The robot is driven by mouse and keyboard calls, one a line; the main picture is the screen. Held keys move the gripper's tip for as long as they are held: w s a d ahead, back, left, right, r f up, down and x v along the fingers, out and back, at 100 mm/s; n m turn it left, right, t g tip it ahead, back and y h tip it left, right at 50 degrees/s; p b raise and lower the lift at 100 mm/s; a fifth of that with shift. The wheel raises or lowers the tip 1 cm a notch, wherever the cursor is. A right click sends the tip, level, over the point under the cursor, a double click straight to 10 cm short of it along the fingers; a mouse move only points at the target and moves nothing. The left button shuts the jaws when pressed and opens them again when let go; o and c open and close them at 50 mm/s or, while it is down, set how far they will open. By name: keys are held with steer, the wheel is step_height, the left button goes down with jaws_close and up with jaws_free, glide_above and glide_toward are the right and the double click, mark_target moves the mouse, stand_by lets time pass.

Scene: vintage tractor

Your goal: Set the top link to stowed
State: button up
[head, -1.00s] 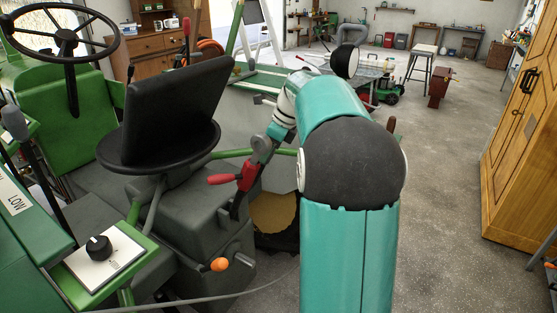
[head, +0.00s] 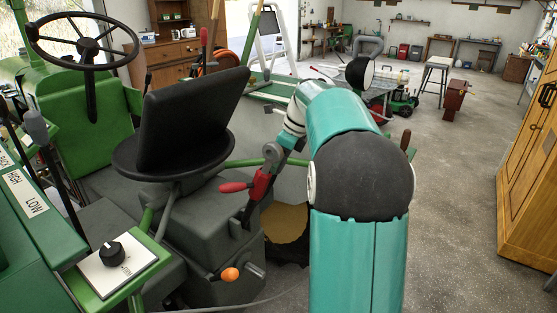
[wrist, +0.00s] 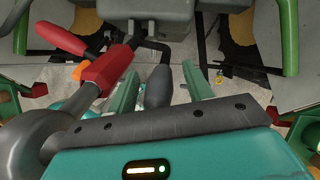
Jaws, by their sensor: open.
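The top link (head: 259,187), a red body with a grey ringed end, stands tilted upward at the rear of the tractor, behind the seat. In the wrist view its red body (wrist: 110,68) and large grey eye run along the left, close to the camera. My gripper (wrist: 160,92) is open, its two green fingers pointing at the tractor's rear. A dark grey grip (wrist: 160,87) on a bent black rod shows between the fingers; I cannot tell whether they touch it. In the head view the fingers are hidden behind my teal arm.
The black seat (head: 185,130) and steering wheel (head: 84,42) are at left. An orange knob (head: 230,275) sits low on the tractor's rear. A red handle (head: 234,187) sticks out left beside the link. A wooden cabinet (head: 530,180) stands at right, with clear floor before it.

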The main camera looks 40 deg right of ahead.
steer(key=v, duration=1.4)
steer(key=shift+s, duration=0.2)
steer(key=shift+s+f, duration=0.1)
